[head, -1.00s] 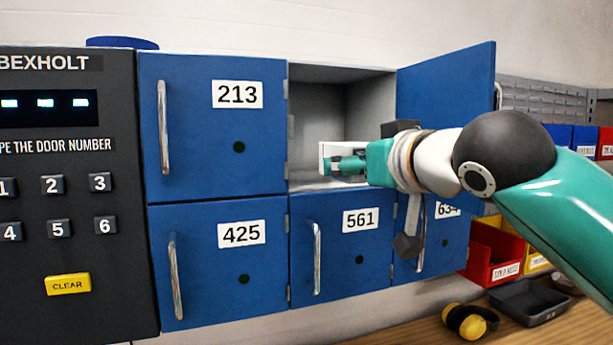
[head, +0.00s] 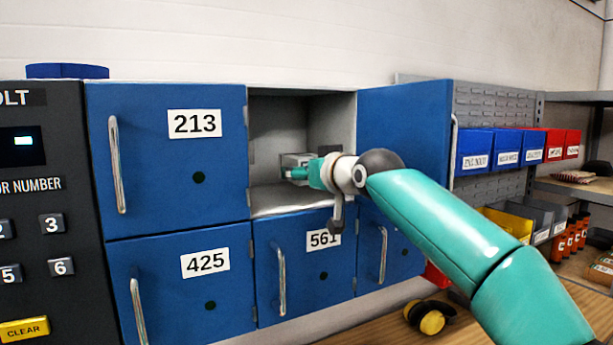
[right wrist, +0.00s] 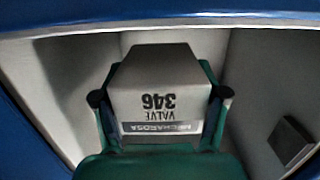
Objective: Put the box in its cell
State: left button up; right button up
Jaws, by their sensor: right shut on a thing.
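The box (right wrist: 155,85) is light grey, with "346", "VALVE" and "MECHAROSA" upside down in the right wrist view. My right gripper (right wrist: 160,110) is shut on it, one finger on each side. In the head view the box (head: 296,161) is inside the open cell (head: 275,120), the upper cell right of door 213, mostly hidden behind the gripper (head: 305,172). I cannot tell whether the box touches the cell floor (head: 285,200). The cell's blue door (head: 403,125) stands swung open to the right. My left gripper is not in view.
Shut doors 213 (head: 165,155), 425 (head: 180,285) and 561 (head: 300,270) surround the cell. A dark keypad panel (head: 40,200) is at the left. Ear defenders (head: 430,318) lie on the bench below. A small dark block (right wrist: 290,140) is on the cell's side in the wrist view.

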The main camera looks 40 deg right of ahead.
aim_at(306, 197)
jog(key=shift+w+d+r, duration=0.1)
jog(key=shift+w+d, duration=0.25)
jog(key=shift+w, duration=0.05)
jog(key=shift+w+d+f, duration=0.15)
jog(key=shift+f, duration=0.85)
jog(key=shift+f+p, duration=0.35)
jog(key=shift+f, duration=0.45)
jog(key=o, duration=1.2)
jog(key=shift+f, duration=0.1)
jog(key=shift+o, duration=0.2)
